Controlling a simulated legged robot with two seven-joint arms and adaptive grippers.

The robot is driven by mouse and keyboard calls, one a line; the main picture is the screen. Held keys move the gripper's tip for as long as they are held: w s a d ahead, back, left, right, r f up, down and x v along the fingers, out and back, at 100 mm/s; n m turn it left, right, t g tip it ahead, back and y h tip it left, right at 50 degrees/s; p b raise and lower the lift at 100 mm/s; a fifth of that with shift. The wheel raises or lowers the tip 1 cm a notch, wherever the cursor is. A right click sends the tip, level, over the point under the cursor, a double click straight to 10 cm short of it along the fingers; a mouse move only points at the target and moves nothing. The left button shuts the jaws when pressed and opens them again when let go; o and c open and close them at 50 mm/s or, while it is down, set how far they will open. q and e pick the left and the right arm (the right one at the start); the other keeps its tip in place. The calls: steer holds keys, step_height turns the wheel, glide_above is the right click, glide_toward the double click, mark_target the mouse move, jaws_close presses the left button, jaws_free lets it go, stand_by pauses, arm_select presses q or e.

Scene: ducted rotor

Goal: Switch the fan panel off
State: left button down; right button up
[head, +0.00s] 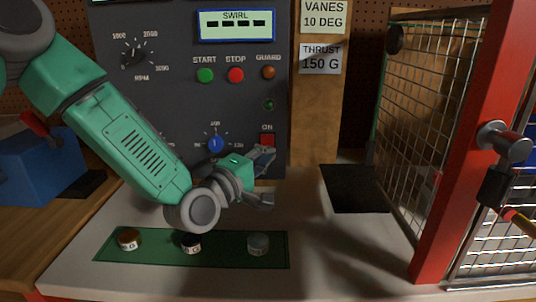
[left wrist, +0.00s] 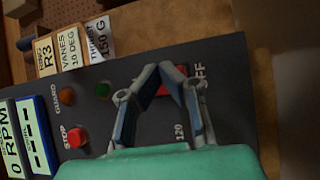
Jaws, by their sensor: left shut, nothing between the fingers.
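The dark grey fan panel (head: 165,95) stands upright at the back. Its red power switch (head: 267,140) sits low on the right side under an ON label. In the left wrist view, the red switch (left wrist: 163,90) shows partly between and behind my fingers, with the OFF label (left wrist: 199,82) beside it. I cannot tell the switch's position. My left gripper (head: 268,158) is just in front of the switch, shut and empty. Its fingertips also show in the left wrist view (left wrist: 160,72). I cannot tell whether they touch the switch. My right gripper is not in view.
The green start button (head: 205,75), red stop button (head: 235,75) and blue knob (head: 216,144) are near on the panel. A green mat (head: 220,250) with small weights lies in front. A mesh guard with a red post (head: 455,150) stands at right.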

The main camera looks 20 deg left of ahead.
arm_select(q)
steer(key=shift+a, duration=0.3)
steer(key=shift+w, duration=0.1)
steer(key=shift+w+d+f, duration=0.1)
steer(key=shift+w+d, duration=0.1)
steer(key=shift+w, duration=0.05)
steer(key=shift+w+a+f, duration=0.15)
steer(key=shift+w+f, duration=0.05)
steer(key=shift+w, duration=0.15)
stand_by(0.9)
steer(key=shift+s+r, duration=0.1)
steer(key=shift+s+r, duration=0.3)
steer(key=shift+s, duration=0.35)
steer(key=shift+s, duration=0.1)
